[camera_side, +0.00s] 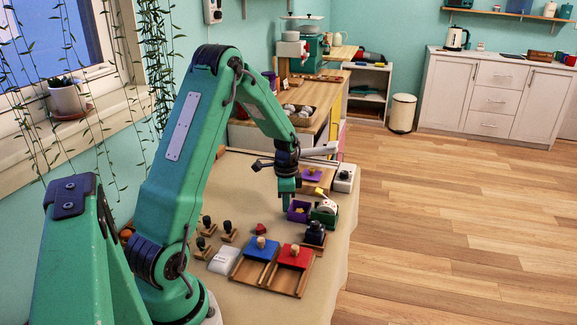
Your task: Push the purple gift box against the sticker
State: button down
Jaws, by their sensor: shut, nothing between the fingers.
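A small purple box (298,212) with a pale yellow patch on top stands on the cloth-covered table (335,240), right of the middle. My gripper (286,202) points down with its fingers shut and empty, at the left side of the purple box. I cannot tell whether it touches the box. A green holder with a white roll (325,212) stands close to the right of the box; it may carry the sticker, but it is too small to tell. A small yellow thing (320,191) lies behind it.
A purple-topped tray with a knob (311,174) and a white device (344,178) stand behind. In front are a dark block (315,233), a red-lidded box (295,257), a blue-lidded box (262,249), a white packet (224,260) and several wooden stamps (208,226).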

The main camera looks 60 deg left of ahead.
jog(key=shift+w, duration=0.15)
jog(key=shift+s+a, duration=0.25)
jog(key=shift+s, duration=0.25)
jog(key=s, duration=0.1)
jog(key=s+a, duration=0.1)
jog(key=s, duration=0.1)
jog(key=shift+a, duration=0.2)
notch_tip(320, 180, up, 10)
jog(key=shift+w+d+r, duration=0.1)
jog(key=shift+d, duration=0.05)
jog(key=s+d+r+n+t, duration=0.2)
jog(key=d+r, duration=0.4)
jog(key=d, duration=0.4)
jog(key=s+d+r+n+t, duration=0.1)
jog(key=s+d+r+t, duration=0.15)
jog(key=d+r, duration=0.5)
jog(key=s+d+n+t, duration=0.1)
jog(key=s+d+n, duration=0.1)
jog(key=s+d, duration=0.4)
jog(key=shift+s+d+f, duration=0.35)
jog(key=shift+d, duration=0.9)
